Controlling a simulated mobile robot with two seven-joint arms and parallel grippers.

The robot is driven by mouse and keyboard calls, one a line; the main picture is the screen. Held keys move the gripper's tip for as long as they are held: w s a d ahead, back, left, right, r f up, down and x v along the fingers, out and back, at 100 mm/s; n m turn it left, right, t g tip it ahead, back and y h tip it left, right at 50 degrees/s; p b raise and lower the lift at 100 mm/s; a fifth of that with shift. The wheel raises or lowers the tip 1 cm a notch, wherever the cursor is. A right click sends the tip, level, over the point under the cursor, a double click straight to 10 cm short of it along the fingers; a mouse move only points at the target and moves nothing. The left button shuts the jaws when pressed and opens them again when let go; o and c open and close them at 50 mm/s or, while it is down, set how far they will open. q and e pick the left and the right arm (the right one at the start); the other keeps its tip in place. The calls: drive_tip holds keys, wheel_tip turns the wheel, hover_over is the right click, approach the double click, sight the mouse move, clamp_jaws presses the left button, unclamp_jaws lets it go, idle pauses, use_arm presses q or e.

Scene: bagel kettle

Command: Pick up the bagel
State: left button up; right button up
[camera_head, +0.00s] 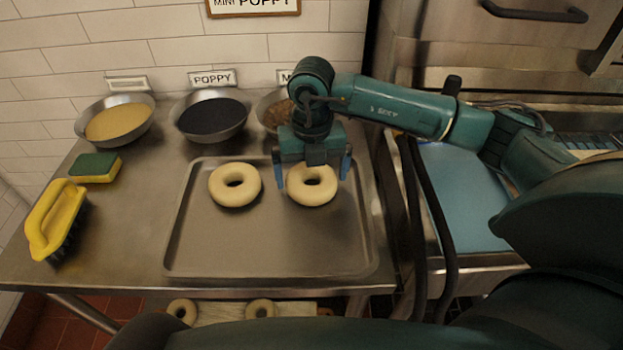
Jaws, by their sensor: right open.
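Two pale ring-shaped bagels lie on a metal tray (270,250) on the steel table. The left bagel (222,190) sits clear of any gripper. The right bagel (312,196) is under my right gripper (314,178), whose blue fingers are apart, one toward each side of it. The gripper partly hides the far edge of this bagel. Whether the fingers touch it, I cannot tell. My left gripper is not in view.
Metal bowls of yellow topping (117,123), dark poppy seeds (210,118) and brown topping (273,115) stand behind the tray. A sponge (95,167) and a yellow-handled brush (55,218) lie at left. More bagels (183,310) show below the table. The tray's front half is clear.

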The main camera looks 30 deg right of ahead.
drive_tip(key=shift+f, duration=0.25)
drive_tip(key=c, duration=0.7)
wheel_tip(320, 180, up, 10)
drive_tip(key=shift+b, duration=0.3)
